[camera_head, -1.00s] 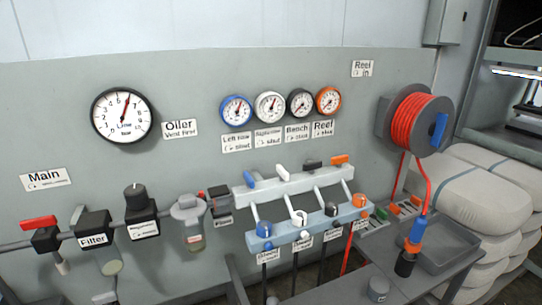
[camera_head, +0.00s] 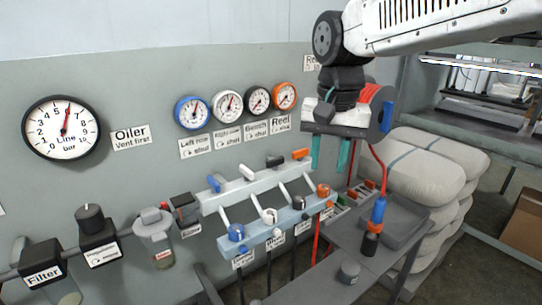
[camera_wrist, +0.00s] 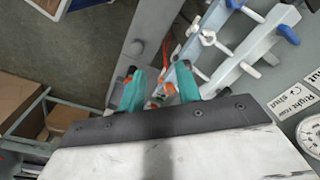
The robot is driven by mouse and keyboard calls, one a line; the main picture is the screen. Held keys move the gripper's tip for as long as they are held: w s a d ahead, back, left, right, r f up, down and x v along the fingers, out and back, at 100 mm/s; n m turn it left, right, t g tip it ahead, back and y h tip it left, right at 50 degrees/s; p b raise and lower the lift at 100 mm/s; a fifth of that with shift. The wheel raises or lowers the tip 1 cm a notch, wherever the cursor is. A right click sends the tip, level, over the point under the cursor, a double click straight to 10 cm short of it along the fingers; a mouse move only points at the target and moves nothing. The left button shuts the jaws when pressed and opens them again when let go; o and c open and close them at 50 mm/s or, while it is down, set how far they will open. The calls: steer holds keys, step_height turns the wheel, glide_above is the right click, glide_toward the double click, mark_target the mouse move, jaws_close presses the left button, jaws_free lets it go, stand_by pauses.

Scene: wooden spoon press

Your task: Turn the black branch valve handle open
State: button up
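The black branch valve handle (camera_head: 275,161) is a short dark lever on top of the pale rail, between the white handle (camera_head: 247,173) and the orange handle (camera_head: 301,154). It lies roughly along the rail. My gripper (camera_head: 330,153) hangs with its teal fingers pointing down, right of the orange handle and apart from the black one in the picture. The fingers are spread with a visible gap and hold nothing. In the wrist view my gripper (camera_wrist: 160,87) also shows open. The blue handle (camera_wrist: 288,33) shows there at right; I cannot make out the black handle.
The rail carries a blue handle (camera_head: 213,183) and lower knobs, including a black knob (camera_head: 301,201). Gauges line the wall above, including the black-rimmed gauge (camera_head: 257,98). A grey bench (camera_head: 335,250) stands at right.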

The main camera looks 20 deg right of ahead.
steer(key=w+a+m, duration=0.1)
steer(key=w+m, duration=0.2)
steer(key=w, duration=0.7)
steer(key=m, duration=0.5)
glide_toward(275, 162)
steer(key=shift+w+d+f+g, duration=0.1)
steer(key=shift+w+g, duration=0.1)
steer(key=shift+w, duration=0.1)
steer(key=shift+w+d+f+g, duration=0.1)
steer(key=shift+w+f+g, duration=0.1)
steer(key=shift+w, duration=0.15)
steer(key=shift+w+f, duration=0.15)
steer(key=shift+f, duration=0.1)
step_height(275, 162, down, 7)
steer(key=shift+f, duration=0.15)
jaws_close()
